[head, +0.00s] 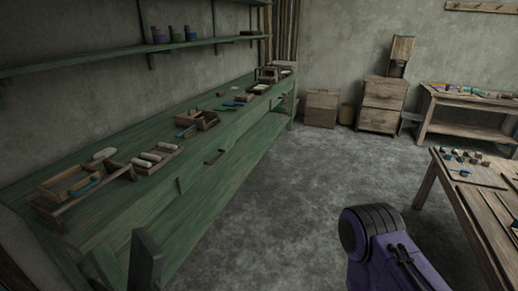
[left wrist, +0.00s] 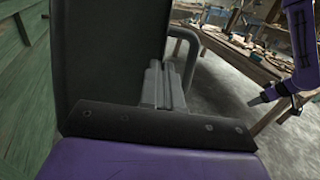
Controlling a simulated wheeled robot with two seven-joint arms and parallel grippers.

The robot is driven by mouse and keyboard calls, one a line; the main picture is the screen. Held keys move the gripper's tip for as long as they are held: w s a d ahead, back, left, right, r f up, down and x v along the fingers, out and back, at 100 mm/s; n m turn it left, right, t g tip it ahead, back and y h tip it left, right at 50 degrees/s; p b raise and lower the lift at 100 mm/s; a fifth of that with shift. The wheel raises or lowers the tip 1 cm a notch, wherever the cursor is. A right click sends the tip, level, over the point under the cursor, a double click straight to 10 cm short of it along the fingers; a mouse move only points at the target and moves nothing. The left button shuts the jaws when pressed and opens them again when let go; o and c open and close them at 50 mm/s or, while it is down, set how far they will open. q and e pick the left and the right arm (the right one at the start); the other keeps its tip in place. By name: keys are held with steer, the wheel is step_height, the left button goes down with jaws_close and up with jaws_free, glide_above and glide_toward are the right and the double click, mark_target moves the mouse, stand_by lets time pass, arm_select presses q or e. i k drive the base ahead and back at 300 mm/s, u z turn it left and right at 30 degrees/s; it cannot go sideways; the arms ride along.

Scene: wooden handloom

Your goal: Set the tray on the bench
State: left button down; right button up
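The green bench (head: 205,178) runs along the left wall. Several small wooden trays lie on it: a divided tray (head: 62,208) at the near end, a tray with pale rolls (head: 146,172) beside it, and an open box-like tray (head: 211,124) farther back. I cannot tell which one the task means. My right gripper (left wrist: 263,98) shows small at the right there.
A green shelf (head: 110,58) with several spools hangs above the bench. A wooden table (head: 480,215) stands at the right, another table (head: 470,130) at the back right. Wooden boxes (head: 321,107) stand by the far wall. The grey floor between is clear.

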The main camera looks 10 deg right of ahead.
mark_target(114, 208)
steer(key=z, duration=1.25)
steer(key=i, duration=2.05)
steer(key=u, duration=3.3)
